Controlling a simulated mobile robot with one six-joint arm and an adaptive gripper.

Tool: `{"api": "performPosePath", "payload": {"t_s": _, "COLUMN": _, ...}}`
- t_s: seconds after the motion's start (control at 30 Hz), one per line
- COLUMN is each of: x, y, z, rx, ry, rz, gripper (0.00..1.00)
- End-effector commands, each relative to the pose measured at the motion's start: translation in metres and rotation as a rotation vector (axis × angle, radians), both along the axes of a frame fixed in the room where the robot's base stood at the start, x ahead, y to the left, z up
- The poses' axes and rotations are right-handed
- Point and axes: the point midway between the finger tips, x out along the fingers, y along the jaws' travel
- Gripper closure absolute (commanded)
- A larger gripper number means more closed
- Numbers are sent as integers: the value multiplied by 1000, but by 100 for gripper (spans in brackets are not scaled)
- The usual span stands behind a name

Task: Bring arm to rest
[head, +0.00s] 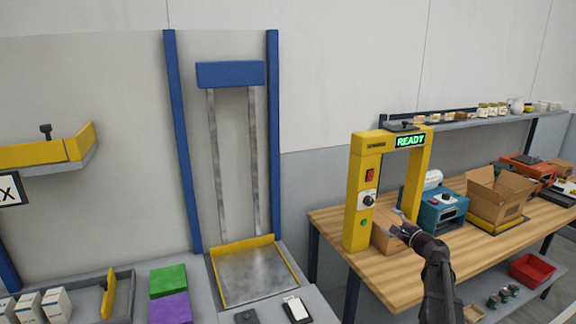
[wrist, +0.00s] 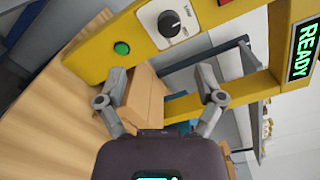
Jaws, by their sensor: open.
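My gripper (head: 400,222) is open and empty in the head view, in front of the yellow frame (head: 357,205) on the wooden bench. In the wrist view the two fingers of my gripper (wrist: 160,82) are spread wide. Between and beyond them is a cardboard box (wrist: 146,97), which also shows partly behind my gripper in the head view (head: 383,236). The frame's post carries a dial (wrist: 169,24) and a green button (wrist: 122,48). Its lit sign (head: 410,140) reads READY. I cannot tell how far the fingertips are from the box.
The wooden bench (head: 400,283) holds a teal device (head: 436,211), an open cardboard box (head: 497,192) and an orange machine (head: 527,171). A shelf (head: 455,122) with small items runs behind. At left, a metal platform (head: 252,275) stands beside green (head: 168,280) and purple blocks (head: 170,308).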

Motion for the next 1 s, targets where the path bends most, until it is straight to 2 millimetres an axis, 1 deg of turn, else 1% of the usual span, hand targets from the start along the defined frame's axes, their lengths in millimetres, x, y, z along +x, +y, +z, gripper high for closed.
{"api": "performPosePath", "payload": {"t_s": 0.17, "x": -10, "y": 44, "z": -17, "rx": -135, "ry": 42, "rz": 96, "gripper": 14}}
{"api": "performPosePath", "payload": {"t_s": 0.2, "x": -14, "y": 58, "z": -23, "rx": -180, "ry": 55, "rz": 129, "gripper": 14}}
{"api": "performPosePath", "payload": {"t_s": 0.27, "x": -21, "y": 78, "z": -33, "rx": -254, "ry": 76, "rz": 184, "gripper": 14}}
{"api": "performPosePath", "payload": {"t_s": 0.3, "x": -26, "y": 93, "z": -40, "rx": -307, "ry": 93, "rz": 224, "gripper": 14}}
{"api": "performPosePath", "payload": {"t_s": 0.37, "x": -36, "y": 114, "z": -52, "rx": -392, "ry": 119, "rz": 288, "gripper": 14}}
{"api": "performPosePath", "payload": {"t_s": 0.4, "x": -43, "y": 128, "z": -60, "rx": -448, "ry": 136, "rz": 330, "gripper": 14}}
{"api": "performPosePath", "payload": {"t_s": 0.47, "x": -55, "y": 147, "z": -73, "rx": -532, "ry": 163, "rz": 397, "gripper": 14}}
{"api": "performPosePath", "payload": {"t_s": 0.5, "x": -63, "y": 159, "z": -81, "rx": -588, "ry": 179, "rz": 441, "gripper": 14}}
{"api": "performPosePath", "payload": {"t_s": 0.6, "x": -85, "y": 184, "z": -101, "rx": -723, "ry": 223, "rz": 551, "gripper": 14}}
{"api": "performPosePath", "payload": {"t_s": 0.7, "x": -109, "y": 205, "z": -120, "rx": -855, "ry": 268, "rz": 663, "gripper": 14}}
{"api": "performPosePath", "payload": {"t_s": 0.8, "x": -135, "y": 221, "z": -137, "rx": -985, "ry": 316, "rz": 774, "gripper": 14}}
{"api": "performPosePath", "payload": {"t_s": 0.9, "x": -161, "y": 232, "z": -152, "rx": -1111, "ry": 365, "rz": 885, "gripper": 14}}
{"api": "performPosePath", "payload": {"t_s": 1.0, "x": -188, "y": 238, "z": -164, "rx": -1233, "ry": 419, "rz": 993, "gripper": 14}}
